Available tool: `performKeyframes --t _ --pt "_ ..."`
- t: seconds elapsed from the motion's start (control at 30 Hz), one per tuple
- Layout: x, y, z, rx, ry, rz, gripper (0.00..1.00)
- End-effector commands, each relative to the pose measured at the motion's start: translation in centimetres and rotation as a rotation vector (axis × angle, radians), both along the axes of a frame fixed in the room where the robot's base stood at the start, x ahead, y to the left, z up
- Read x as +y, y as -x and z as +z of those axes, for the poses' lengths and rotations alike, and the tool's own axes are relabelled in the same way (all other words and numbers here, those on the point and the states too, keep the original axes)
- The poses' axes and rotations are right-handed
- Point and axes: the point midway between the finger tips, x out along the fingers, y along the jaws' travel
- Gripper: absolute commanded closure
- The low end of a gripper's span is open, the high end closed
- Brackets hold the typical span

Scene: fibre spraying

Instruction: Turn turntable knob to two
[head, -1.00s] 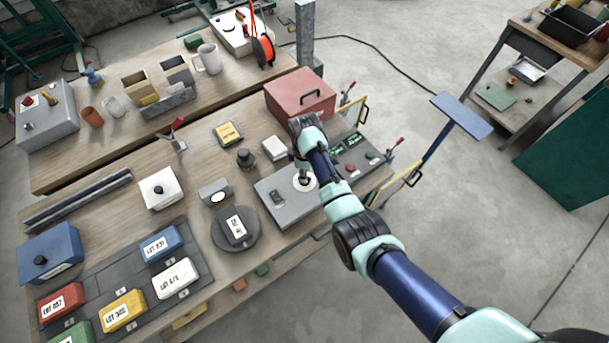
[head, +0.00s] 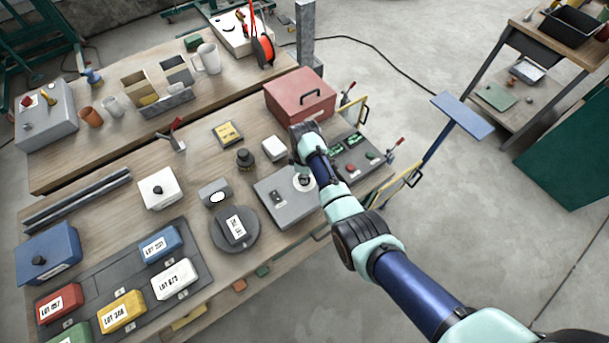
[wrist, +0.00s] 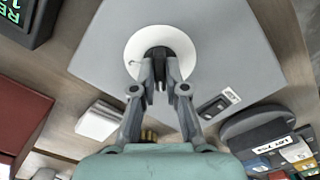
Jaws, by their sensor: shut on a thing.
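The turntable's grey control box (head: 290,212) stands near the table's front edge, with a white round dial (head: 305,184) on top. In the wrist view the white dial (wrist: 185,45) surrounds a dark knob (wrist: 157,52). My gripper (wrist: 160,82) points down at the dial and is shut on the knob, its two fingers on either side. The dial's marks and the knob's pointer cannot be read. In the head view my wrist partly covers the dial.
A rocker switch (wrist: 213,107) sits on the same box. A red case (head: 300,97) stands behind my wrist, and a panel with green displays (head: 355,150) is at right. A small white box (head: 274,149) and a black knob-shaped piece (head: 245,158) stand behind the control box.

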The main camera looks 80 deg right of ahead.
Motion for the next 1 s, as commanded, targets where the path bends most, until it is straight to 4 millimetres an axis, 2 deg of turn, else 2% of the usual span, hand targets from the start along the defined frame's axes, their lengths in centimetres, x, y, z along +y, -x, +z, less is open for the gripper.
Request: performKeyframes --t 0.27,1.0 --pt "0.02 0.01 0.12 0.001 -0.001 -0.097 1.0" --pt "0.01 0.01 0.06 0.001 -0.001 -0.658 1.0"
